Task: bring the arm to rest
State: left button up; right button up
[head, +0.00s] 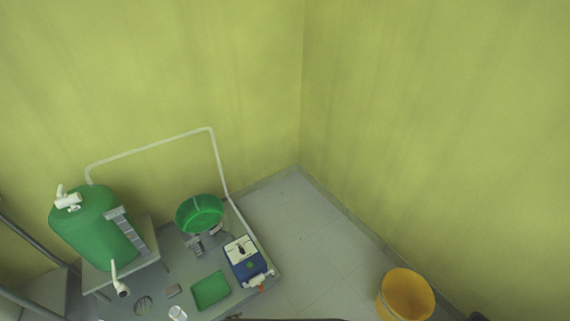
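Neither of my grippers can be made out in the head view, and no arm link is clearly shown. A small dark shape cut off at the bottom edge, right of the yellow bucket (406,295), is too little to identify. I cannot tell the pose of either arm or whether anything is held.
A grey bench (215,305) at lower left carries a green tank (92,228) on a stand, a green bowl (200,214), a blue-and-white device (246,259) and a green tray (210,290). A white pipe (150,147) arches behind. Grey floor (315,245) is clear between bench and bucket.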

pick_arm(q)
jog(key=s+a+n+g+y+p, duration=0.1)
jog(key=s+n, duration=0.3)
jog(key=s, duration=0.5)
jog(key=s+a+n+g+y+p, duration=0.1)
jog(key=s+a+n+g+p, duration=0.2)
jog(key=s, duration=0.7)
jog(key=s+a+n+g+p, duration=0.2)
jog(key=s+n, duration=0.3)
jog(key=s, duration=0.4)
jog(key=shift+s+a+f+y+p, duration=0.2)
jog(key=shift+f+y+p, duration=0.2)
jog(key=shift+p, duration=0.35)
pick_arm(e)
jog(key=s+d+r, duration=0.3)
jog(key=s, duration=0.5)
jog(key=shift+s+r+g, duration=0.15)
jog(key=shift+r+g, duration=0.2)
jog(key=shift+g, duration=0.05)
